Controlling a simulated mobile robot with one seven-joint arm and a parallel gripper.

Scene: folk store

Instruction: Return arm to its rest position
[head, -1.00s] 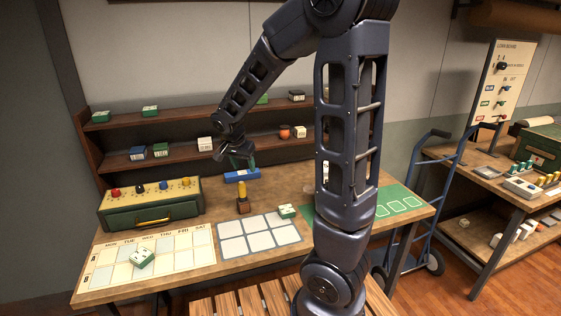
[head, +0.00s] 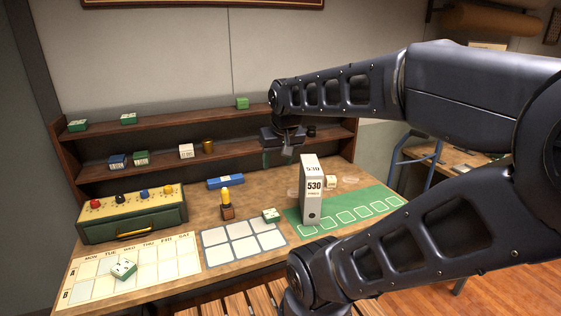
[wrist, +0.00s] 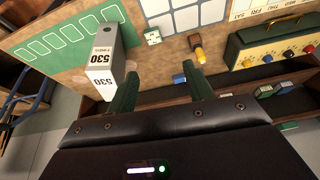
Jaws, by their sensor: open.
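My gripper (head: 281,158) hangs above the back of the workbench (head: 190,224), in front of the shelves. In the wrist view its two green fingers (wrist: 161,92) stand apart with nothing between them. A tall grey binder marked 530 (head: 312,195) stands upright on the green mat; in the wrist view the binder (wrist: 101,68) is to the left of the fingers, apart from them. My arm bends across the right half of the head view and hides part of the bench's right side.
Shelves (head: 185,165) with small boxes line the back wall. A green box with coloured knobs (head: 133,213), a stamp with a yellow handle (head: 226,204), a blue block (head: 226,181) and a green-and-white block (head: 271,215) stand on the bench. A blue hand truck (head: 403,160) is at right.

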